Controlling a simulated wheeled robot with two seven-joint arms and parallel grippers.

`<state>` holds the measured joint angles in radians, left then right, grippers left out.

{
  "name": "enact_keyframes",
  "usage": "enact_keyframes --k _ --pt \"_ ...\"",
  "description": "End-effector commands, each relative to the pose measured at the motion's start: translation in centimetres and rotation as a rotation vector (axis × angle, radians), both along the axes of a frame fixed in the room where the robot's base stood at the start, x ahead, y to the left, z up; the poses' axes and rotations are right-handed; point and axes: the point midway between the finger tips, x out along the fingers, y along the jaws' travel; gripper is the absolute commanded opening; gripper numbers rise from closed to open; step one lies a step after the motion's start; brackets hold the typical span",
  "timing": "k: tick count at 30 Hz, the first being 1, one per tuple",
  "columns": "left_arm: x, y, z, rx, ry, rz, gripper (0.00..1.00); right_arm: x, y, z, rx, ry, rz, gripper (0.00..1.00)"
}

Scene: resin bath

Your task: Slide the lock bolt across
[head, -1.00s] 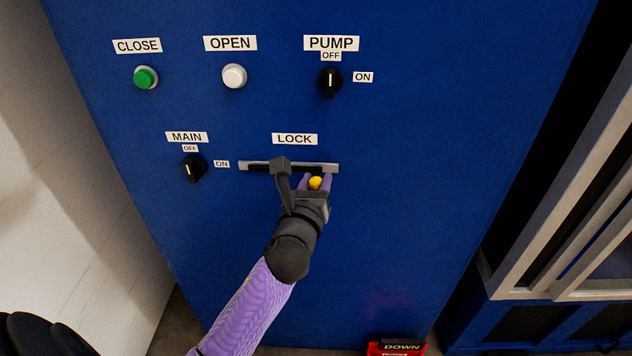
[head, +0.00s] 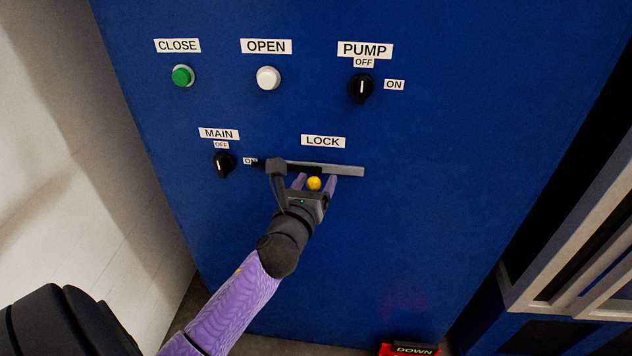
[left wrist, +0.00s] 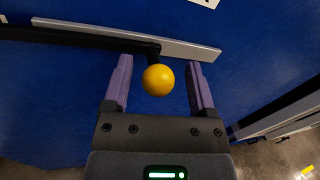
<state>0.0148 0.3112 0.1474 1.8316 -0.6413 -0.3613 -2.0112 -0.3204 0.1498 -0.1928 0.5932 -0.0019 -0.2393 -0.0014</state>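The lock bolt is a dark bar (left wrist: 85,38) with a round yellow knob (head: 314,183), set along a grey rail (head: 345,171) under the LOCK label (head: 323,141). The dark bar reaches past the rail's left end in the left wrist view. My left gripper (head: 315,184) is at the knob, with one purple finger on each side of it. In the left wrist view the knob (left wrist: 158,79) sits between the fingers with a visible gap on both sides. The gripper's body hides part of the bar in the head view. My right gripper is not in view.
The MAIN switch (head: 224,165) is left of the rail and the PUMP switch (head: 361,88) is above it. A green button (head: 182,76) and a white button (head: 268,78) are higher up. A red box marked DOWN (head: 410,350) is at the bottom.

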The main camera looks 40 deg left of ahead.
Motion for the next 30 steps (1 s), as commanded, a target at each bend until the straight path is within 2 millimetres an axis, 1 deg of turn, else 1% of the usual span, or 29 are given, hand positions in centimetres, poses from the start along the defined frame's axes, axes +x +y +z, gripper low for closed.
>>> enact_keyframes --k 7,9,11,16,18,21,25,30 --pt "0.0 0.0 0.1 0.000 -0.001 0.000 0.75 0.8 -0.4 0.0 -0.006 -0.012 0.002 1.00" --pt "-0.3 -0.1 0.1 -0.001 -0.001 -0.001 0.75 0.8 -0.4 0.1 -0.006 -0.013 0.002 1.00" --pt "-1.1 -0.4 0.1 -0.001 0.000 0.000 0.75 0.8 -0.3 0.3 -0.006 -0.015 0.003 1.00" --pt "-4.6 -1.7 0.2 -0.002 0.002 0.001 0.75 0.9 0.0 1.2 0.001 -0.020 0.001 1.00" --pt "-6.2 -2.3 0.1 -0.003 0.002 0.001 0.75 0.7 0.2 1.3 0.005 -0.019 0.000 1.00" --pt "-8.0 -3.0 0.0 -0.003 0.001 0.001 0.75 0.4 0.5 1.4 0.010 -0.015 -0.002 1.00" --pt "-9.2 -3.4 0.1 0.000 -0.001 0.001 0.75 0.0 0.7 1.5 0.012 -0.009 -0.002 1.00" --pt "-9.4 -3.4 0.0 0.000 -0.001 0.000 0.75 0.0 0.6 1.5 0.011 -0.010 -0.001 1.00"
